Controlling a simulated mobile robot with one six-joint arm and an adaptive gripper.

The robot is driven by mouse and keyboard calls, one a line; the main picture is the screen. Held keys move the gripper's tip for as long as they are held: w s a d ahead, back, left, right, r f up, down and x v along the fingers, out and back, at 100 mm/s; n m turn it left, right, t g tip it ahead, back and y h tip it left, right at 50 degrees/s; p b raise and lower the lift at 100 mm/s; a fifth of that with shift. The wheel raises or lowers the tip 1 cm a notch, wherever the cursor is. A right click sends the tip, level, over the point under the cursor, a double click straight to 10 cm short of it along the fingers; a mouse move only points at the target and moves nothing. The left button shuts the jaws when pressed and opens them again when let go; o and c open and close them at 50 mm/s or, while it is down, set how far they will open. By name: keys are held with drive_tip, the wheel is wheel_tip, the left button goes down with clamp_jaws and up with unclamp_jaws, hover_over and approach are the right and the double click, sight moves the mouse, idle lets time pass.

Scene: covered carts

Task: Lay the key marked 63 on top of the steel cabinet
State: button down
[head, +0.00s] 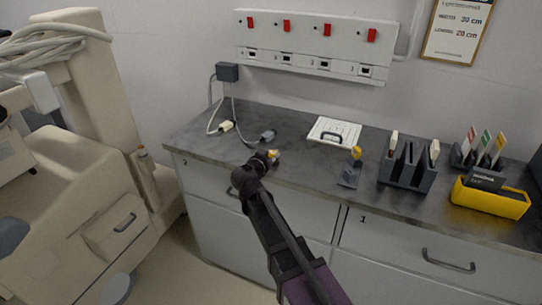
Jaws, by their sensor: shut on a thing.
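My gripper (263,160) is over the front part of the grey worktop, left of the middle, seen from behind. It is shut on a small yellow thing (273,154), mostly hidden by the gripper. I cannot read any mark on it or tell if it is the key marked 63. A similar yellow piece (356,153) sits atop a small grey stand on the worktop, with no number readable. The white-fronted drawer cabinet (390,240) has a dark grey top (300,172); I cannot tell if it is the steel cabinet.
A wall panel (310,47) has red switches. A beige cart (75,190) stands left.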

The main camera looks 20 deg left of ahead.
drive_tip(key=shift+f+b, duration=0.4)
drive_tip(key=shift+f, duration=0.05)
drive_tip(key=shift+c, duration=1.5)
unclamp_jaws()
drive_tip(key=shift+r, duration=0.25)
wheel_tip(320, 180, up, 8)
drive_tip(key=p, duration=0.8)
drive_tip(key=shift+f, duration=0.15)
drive_tip(key=w+d+r+n+h+p, duration=0.3)
drive_tip(key=d+r+n+h+p, duration=0.1)
drive_tip(key=d+r, duration=0.3)
drive_tip(key=w+d+r+n+h+p, duration=0.3)
drive_tip(key=d+r+n+h+p, duration=0.2)
drive_tip(key=d, duration=0.6)
drive_tip(key=shift+w+r+n+p, duration=0.2)
drive_tip(key=shift+r+n+p, duration=0.25)
drive_tip(key=shift+r+n, duration=0.85)
drive_tip(key=shift+s+r, duration=0.1)
drive_tip(key=shift+r, duration=0.05)
